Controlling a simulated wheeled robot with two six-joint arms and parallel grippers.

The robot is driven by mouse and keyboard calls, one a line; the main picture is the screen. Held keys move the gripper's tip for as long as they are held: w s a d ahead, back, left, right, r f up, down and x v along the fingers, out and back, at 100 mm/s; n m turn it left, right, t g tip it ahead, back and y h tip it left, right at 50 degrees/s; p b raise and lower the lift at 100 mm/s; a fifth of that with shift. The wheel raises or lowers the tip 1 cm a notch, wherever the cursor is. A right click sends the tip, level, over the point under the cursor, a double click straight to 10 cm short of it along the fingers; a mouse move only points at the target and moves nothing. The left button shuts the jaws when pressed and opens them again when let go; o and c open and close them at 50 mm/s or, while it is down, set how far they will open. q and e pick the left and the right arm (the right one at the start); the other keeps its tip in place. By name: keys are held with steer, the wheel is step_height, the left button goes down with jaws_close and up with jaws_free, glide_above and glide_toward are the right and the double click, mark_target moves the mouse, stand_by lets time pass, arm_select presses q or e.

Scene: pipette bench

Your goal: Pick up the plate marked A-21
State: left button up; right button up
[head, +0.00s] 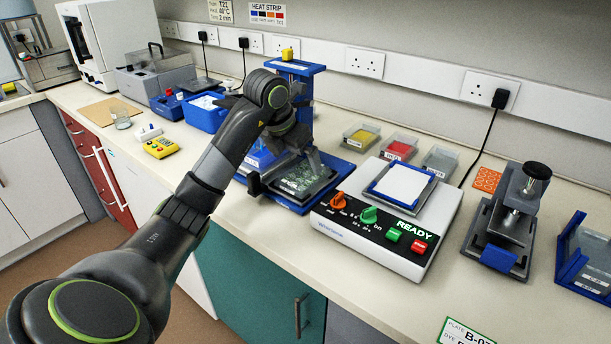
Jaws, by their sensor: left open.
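No marking A-21 is readable in the head view. A dark plate with a greenish patterned face (305,178) lies on the blue base of a blue stand (296,68), and any label on it is hidden or too small to read. My left gripper (284,170) is open over the left side of this plate, with its fingers pointing down. I cannot tell whether they touch it. The arm hides part of the stand. My right gripper is not in view.
Right of the stand is a white device (385,235) reading READY, with a white pad (403,184) on top. Several small bins stand behind it. A clamp press (508,215) and a blue rack (590,255) are at the right. A card (466,332) reads PLATE B-07.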

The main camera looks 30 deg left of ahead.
arm_select(q)
steer(key=shift+w+d+f, duration=0.1)
steer(key=shift+w+f, duration=0.05)
steer(key=shift+f, duration=0.3)
steer(key=p+x, duration=0.1)
steer(key=x, duration=0.2)
steer(key=shift+w+f, duration=0.15)
steer(key=shift+f, duration=0.2)
steer(key=shift+w+f, duration=0.15)
steer(key=shift+f, duration=0.15)
steer(key=c, duration=1)
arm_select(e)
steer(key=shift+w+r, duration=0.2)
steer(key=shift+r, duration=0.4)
arm_select(q)
steer(key=shift+r, duration=0.1)
step_height(320, 180, up, 9)
step_height(320, 180, up, 19)
steer(key=p, duration=1.9)
glide_above(303, 175)
steer(key=shift+s, duration=0.45)
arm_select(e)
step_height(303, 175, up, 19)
arm_select(q)
steer(key=shift+r+p, duration=0.1)
steer(key=shift+p, duration=0.2)
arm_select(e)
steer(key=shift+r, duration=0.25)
